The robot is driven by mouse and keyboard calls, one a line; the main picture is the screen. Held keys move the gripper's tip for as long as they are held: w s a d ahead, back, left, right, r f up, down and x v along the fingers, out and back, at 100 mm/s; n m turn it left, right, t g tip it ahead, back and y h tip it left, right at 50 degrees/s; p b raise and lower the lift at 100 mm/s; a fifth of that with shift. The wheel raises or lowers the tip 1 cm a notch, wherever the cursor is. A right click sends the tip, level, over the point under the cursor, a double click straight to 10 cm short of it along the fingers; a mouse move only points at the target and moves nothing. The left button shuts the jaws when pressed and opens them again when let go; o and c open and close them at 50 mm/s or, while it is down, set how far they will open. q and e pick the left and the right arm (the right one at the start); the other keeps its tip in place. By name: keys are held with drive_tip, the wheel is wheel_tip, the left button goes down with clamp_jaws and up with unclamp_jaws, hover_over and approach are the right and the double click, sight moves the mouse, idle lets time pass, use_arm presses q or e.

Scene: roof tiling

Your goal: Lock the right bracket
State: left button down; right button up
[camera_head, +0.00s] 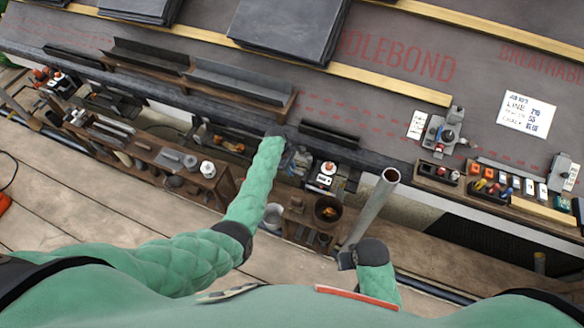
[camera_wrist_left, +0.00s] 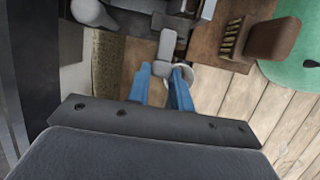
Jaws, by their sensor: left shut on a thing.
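My left gripper (camera_head: 290,155) is at the end of the green-sleeved arm, over the cluttered bench edge in the head view. In the left wrist view, its blue fingers (camera_wrist_left: 163,75) are closed on a small grey part (camera_wrist_left: 167,46). What this part belongs to is unclear. Two grey metal fittings stand on the roof edge at the right of the head view, one (camera_head: 442,135) by a white label and one (camera_head: 558,174) farther right. I cannot tell which is the right bracket. My left gripper is well left of both. My right forearm (camera_head: 378,278) shows at the bottom; its gripper is not visible.
A grey pole (camera_head: 370,208) stands upright between my left arm and the fittings. A tray of tools (camera_head: 440,172) lies along the roof edge. Dark slates (camera_head: 288,28) and timber battens (camera_head: 385,82) lie on the roof. A bucket (camera_head: 328,209) stands below.

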use_arm(q)
drive_tip(key=shift+f+h, duration=0.15)
drive_tip(key=shift+h, duration=0.25)
drive_tip(key=c, duration=1.2)
unclamp_jaws()
drive_tip(key=shift+c, duration=0.2)
drive_tip(key=v, duration=0.7)
drive_tip(key=shift+a+r, duration=0.25)
drive_tip(key=shift+r, duration=0.05)
drive_tip(key=shift+w, duration=0.15)
